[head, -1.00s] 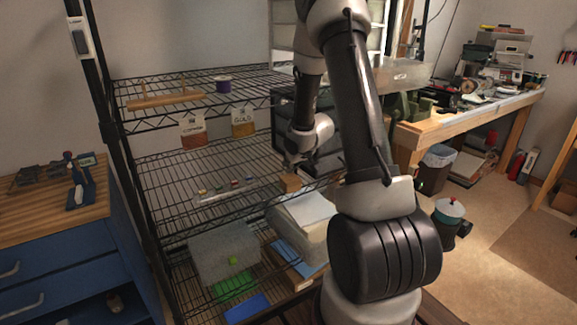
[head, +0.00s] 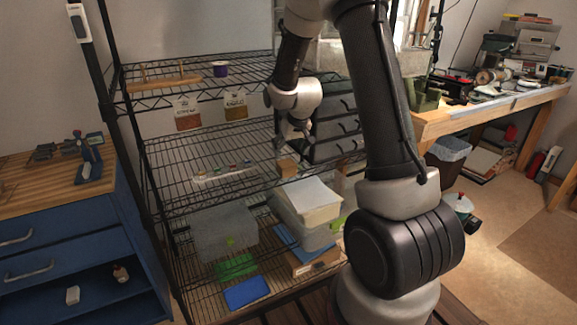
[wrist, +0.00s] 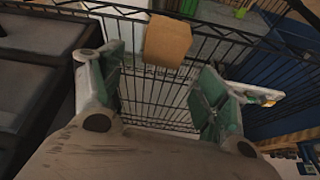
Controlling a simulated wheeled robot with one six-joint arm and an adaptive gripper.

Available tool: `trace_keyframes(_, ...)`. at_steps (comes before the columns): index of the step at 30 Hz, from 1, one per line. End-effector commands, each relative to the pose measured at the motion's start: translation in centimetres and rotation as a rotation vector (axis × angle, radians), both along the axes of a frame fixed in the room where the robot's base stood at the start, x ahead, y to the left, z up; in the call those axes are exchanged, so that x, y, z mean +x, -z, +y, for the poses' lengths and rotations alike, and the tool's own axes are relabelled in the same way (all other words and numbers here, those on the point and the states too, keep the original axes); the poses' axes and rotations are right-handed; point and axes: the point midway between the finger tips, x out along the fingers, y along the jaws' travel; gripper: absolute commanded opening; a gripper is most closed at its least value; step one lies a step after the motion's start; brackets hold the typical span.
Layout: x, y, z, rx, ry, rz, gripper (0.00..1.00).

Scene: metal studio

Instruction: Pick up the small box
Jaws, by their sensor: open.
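The small box (head: 287,168) is a brown cardboard box near the front edge of the middle wire shelf. In the wrist view the small box (wrist: 167,41) shows just beyond the fingertips, between the lines of the two fingers. My gripper (head: 292,140) is above the box in the head view, pointing down. In the wrist view my gripper (wrist: 158,75) is open, with green-padded fingers spread wide and nothing between them. The box looks apart from both fingers.
The wire shelf (head: 165,165) holds a small rack (head: 222,174) to the left. Black drawers (head: 335,125) stand close on the right. Plastic bins (head: 222,228) sit on the shelf below. A blue cabinet (head: 60,235) stands at the left.

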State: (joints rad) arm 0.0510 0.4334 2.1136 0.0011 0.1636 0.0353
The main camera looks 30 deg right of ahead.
Motion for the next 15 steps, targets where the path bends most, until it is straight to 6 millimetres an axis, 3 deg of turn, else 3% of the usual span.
trace_keyframes(3, -0.8, 1.2, 0.1, -0.010, -0.040, 0.045, 0.79)
trace_keyframes(15, 1.5, 6.3, 0.2, -0.013, -0.043, 0.043, 0.79)
